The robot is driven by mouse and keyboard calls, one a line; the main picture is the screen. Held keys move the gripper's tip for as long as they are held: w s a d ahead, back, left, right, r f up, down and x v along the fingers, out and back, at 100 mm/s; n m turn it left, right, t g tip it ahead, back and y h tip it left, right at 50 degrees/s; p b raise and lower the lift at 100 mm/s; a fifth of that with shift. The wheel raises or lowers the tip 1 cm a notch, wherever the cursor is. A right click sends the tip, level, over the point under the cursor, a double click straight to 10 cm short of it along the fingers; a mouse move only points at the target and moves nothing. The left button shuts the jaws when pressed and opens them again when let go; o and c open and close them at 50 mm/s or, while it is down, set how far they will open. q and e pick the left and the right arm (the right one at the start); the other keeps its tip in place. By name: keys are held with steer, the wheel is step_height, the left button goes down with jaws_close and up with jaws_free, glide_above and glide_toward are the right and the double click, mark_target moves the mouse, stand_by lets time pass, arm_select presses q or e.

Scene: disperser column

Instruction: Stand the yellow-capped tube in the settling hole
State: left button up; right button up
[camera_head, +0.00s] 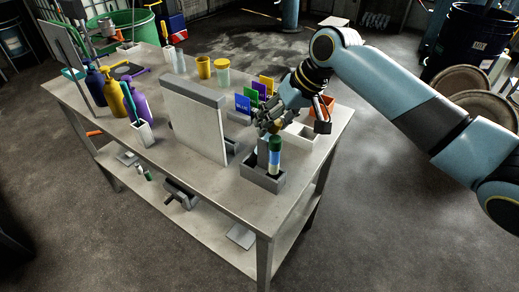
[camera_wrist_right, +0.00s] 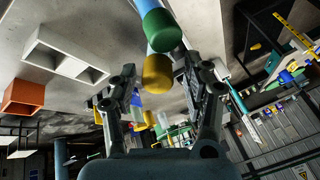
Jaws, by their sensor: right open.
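The yellow-capped tube (camera_wrist_right: 157,75) stands beside a green-capped tube (camera_wrist_right: 165,32) in the right wrist view. In the head view the yellow cap (camera_head: 275,127) shows just behind and above the green-capped tube (camera_head: 275,158), and the rest of its tube is mostly hidden. The green-capped tube stands upright in a grey block (camera_head: 262,180) at the table's front right. My right gripper (camera_head: 272,122) is open at the yellow cap. In the right wrist view its fingers (camera_wrist_right: 165,85) are spread on both sides of that cap. I cannot make out the settling hole.
A tall pale panel (camera_head: 198,125) stands left of the grey block. Blue, green and yellow cards (camera_head: 243,104) stand behind it. A white divided box (camera_head: 300,136) and an orange box (camera_head: 327,103) are close behind the gripper. Bottles (camera_head: 138,103) stand at the left. The table's front strip is bare.

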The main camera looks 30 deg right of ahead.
mark_target(263, 145)
steer(key=p+x, duration=0.1)
steer(key=x, duration=0.4)
steer(key=shift+s+f, duration=0.1)
steer(key=shift+d, duration=0.1)
steer(key=c, duration=0.4)
arm_select(q)
steer(key=shift+w+a+r, duration=0.55)
steer(key=shift+w+r, duration=0.05)
steer(key=shift+w, duration=0.05)
arm_select(e)
jaws_close()
